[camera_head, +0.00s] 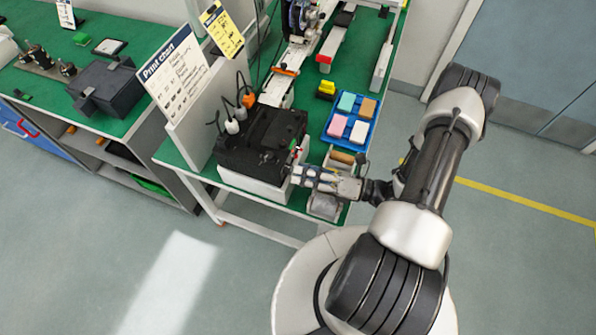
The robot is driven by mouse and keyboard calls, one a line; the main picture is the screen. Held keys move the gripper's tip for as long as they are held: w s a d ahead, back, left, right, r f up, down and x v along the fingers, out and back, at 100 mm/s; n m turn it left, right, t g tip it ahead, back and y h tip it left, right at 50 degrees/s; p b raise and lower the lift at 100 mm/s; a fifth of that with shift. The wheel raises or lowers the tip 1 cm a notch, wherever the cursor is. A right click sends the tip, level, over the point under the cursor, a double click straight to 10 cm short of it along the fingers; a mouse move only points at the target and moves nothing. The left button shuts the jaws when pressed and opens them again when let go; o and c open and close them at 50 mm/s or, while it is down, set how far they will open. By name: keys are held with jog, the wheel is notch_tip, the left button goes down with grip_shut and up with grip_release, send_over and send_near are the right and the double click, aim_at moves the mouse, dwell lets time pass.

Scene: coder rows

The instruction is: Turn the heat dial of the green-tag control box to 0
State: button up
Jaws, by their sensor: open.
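A black control box (255,137) sits on a white base (250,182) near the front end of the green bench. A small green mark (293,143) and a red one show on its right side. My gripper (298,175) is at the right front of the box, its fingertips close to the box's right face. It is open. I cannot tell whether the fingers touch the box or are around anything. The heat dial and its setting are not discernible at this size.
A blue tray (338,142) with coloured blocks lies right of the box. A grey roll (323,205) is below my gripper. A print chart board (177,75) stands left of the box. Cables with plugs rise behind it.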

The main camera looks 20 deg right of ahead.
jog(key=shift+x, duration=1.05)
grip_shut()
